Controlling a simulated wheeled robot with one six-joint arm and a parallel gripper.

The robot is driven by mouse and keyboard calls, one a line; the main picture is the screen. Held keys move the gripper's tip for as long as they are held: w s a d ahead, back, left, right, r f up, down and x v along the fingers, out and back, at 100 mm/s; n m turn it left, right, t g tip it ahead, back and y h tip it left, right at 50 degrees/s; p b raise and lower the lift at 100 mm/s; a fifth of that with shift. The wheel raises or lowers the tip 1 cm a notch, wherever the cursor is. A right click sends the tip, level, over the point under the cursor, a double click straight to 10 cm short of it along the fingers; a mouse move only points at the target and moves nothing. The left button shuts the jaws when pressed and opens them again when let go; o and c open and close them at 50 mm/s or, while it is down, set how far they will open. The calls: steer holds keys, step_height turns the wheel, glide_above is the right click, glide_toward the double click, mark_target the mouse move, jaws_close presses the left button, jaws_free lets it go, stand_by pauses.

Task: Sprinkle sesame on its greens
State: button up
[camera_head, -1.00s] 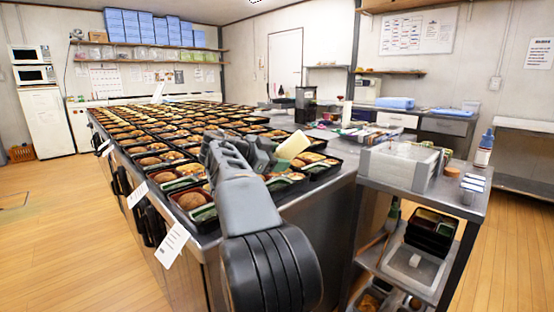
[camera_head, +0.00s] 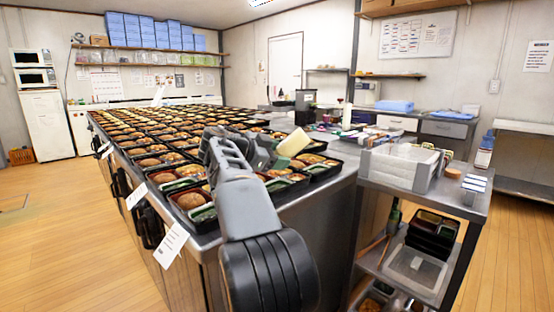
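My gripper (camera_head: 264,153) is above the near end of the counter, over the bento trays. It appears shut on a cream-coloured container (camera_head: 295,143), likely the sesame shaker, which is tilted. The fingertips are small and partly hidden by my arm. Below and beside the arm are black bento trays with brown food and green compartments, such as the greens (camera_head: 203,213) at the near corner and the greens (camera_head: 277,186) right of my arm. My arm hides some trays. No falling sesame can be made out.
Rows of filled trays cover the long steel counter (camera_head: 318,195).

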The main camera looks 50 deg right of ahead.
steer(key=shift+r, duration=0.1)
step_height(320, 180, down, 4)
steer(key=b, duration=0.4)
steer(key=shift+r, duration=0.2)
steer(key=shift+r+p, duration=1.05)
steer(key=shift+r, duration=0.75)
steer(key=shift+f, duration=0.1)
step_height(320, 180, down, 4)
steer(key=b, duration=0.4)
steer(key=shift+r, duration=0.3)
